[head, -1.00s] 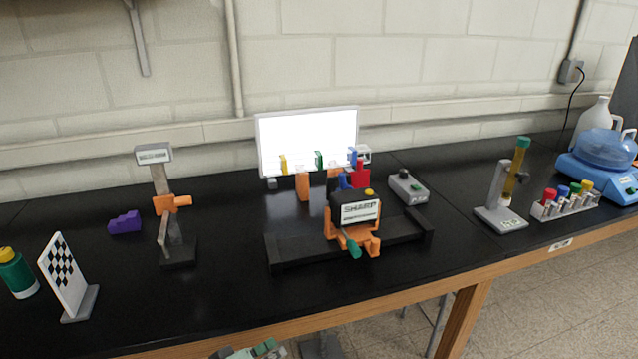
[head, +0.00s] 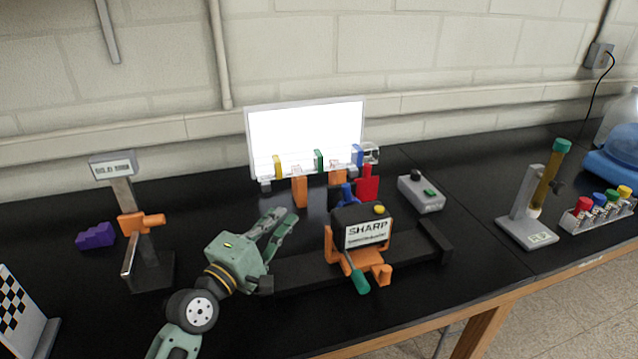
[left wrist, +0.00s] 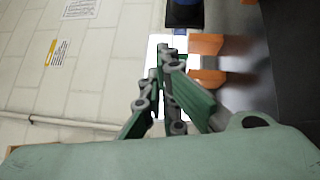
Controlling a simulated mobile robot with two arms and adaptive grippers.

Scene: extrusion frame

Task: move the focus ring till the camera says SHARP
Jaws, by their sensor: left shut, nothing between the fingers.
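The black camera (head: 350,216) sits in an orange holder on a black rail, and its white label (head: 367,233) reads SHARP. A blue part (head: 347,194), which may be the focus ring, shows just behind the camera and is partly hidden by it. A green-handled lever (head: 356,275) sticks out of the holder's front. My left gripper (head: 285,219) is to the left of the camera, above the rail's left side, apart from the camera. Its fingers are together and empty. They also show in the left wrist view (left wrist: 166,50). My right gripper is not in view.
A bright white panel (head: 306,130) stands behind, with small coloured pieces and orange blocks (head: 300,191) before it. A red part (head: 367,184) and a grey box (head: 421,194) are behind the camera. An orange-clamped stand (head: 140,224) is at left.

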